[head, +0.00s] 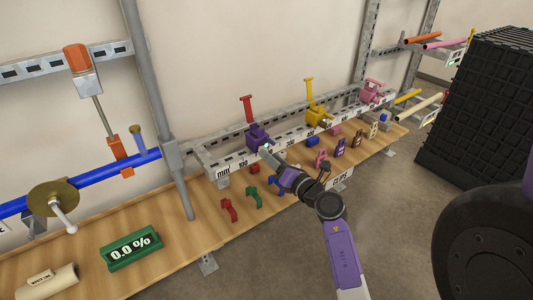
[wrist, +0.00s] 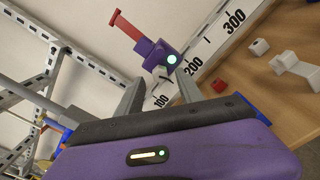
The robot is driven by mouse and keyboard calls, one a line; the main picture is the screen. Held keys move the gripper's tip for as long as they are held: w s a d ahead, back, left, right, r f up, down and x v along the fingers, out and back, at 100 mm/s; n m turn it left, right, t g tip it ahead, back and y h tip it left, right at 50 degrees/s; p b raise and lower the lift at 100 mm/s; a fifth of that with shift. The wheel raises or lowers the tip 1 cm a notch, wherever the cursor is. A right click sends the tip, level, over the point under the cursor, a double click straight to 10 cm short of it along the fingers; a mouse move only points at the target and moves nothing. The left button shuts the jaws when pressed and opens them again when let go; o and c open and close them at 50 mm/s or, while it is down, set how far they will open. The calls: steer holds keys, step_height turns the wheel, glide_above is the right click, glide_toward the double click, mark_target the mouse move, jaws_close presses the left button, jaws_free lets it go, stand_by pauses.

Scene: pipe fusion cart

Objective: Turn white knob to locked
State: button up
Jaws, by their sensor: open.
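A purple clamp block (head: 258,136) with a red lever sits on the slotted rail. It also shows in the wrist view (wrist: 152,52), just beyond my fingertips. A small round whitish face with a teal rim (wrist: 171,59) is on its front; I cannot tell whether it is the white knob or a light, nor read a locked mark. My gripper (wrist: 162,84) is open and empty, its two grey fingers pointing at the block, with a gap between them. In the head view my gripper (head: 272,155) is close in front of the block; contact cannot be told.
A yellow clamp (head: 318,115) and a pink clamp (head: 371,92) stand farther along the rail. Red and green clips (head: 254,197) lie on the wooden board below. A green 0.0 % display (head: 131,249) is at left. A black crate (head: 488,110) stands at right.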

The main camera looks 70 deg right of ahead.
steer(key=shift+x, duration=1.4)
jaws_close()
steer(key=shift+r, duration=0.1)
steer(key=m+p, duration=0.3)
steer(key=p, duration=0.1)
